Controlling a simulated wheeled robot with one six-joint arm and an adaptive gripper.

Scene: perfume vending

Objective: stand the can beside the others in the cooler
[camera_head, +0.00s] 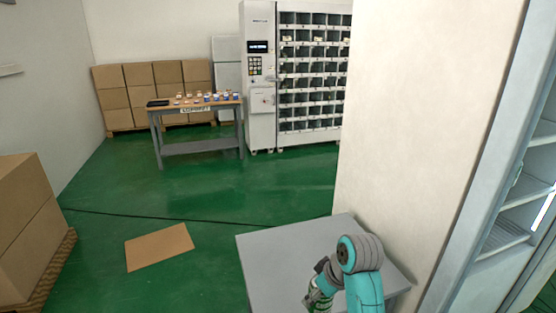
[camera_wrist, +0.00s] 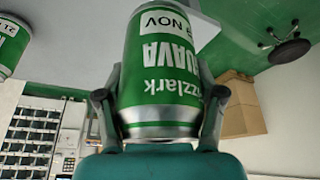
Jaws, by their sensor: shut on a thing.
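The can (camera_wrist: 162,70) is green and white with "GUAVA" lettering. My gripper (camera_wrist: 160,95) is shut on it, one finger on each side. The wrist picture is upside down, and the can looks about upright in the room. In the head view my gripper (camera_head: 320,284) and the green can (camera_head: 318,302) are low in the picture, over the grey table (camera_head: 275,255), partly hidden by my arm. Part of a second green and white can (camera_wrist: 12,45) shows at the left edge of the wrist view. The cooler (camera_head: 490,235) is at the far right, showing wire shelves; no cans are visible in it.
A cream wall (camera_head: 420,130) stands behind the table, left of the cooler. A vending machine (camera_head: 262,85) and a workbench (camera_head: 200,146) with small items are at the back. Cardboard boxes (camera_head: 25,220) stand left. A flat cardboard sheet (camera_head: 160,247) lies on open green floor.

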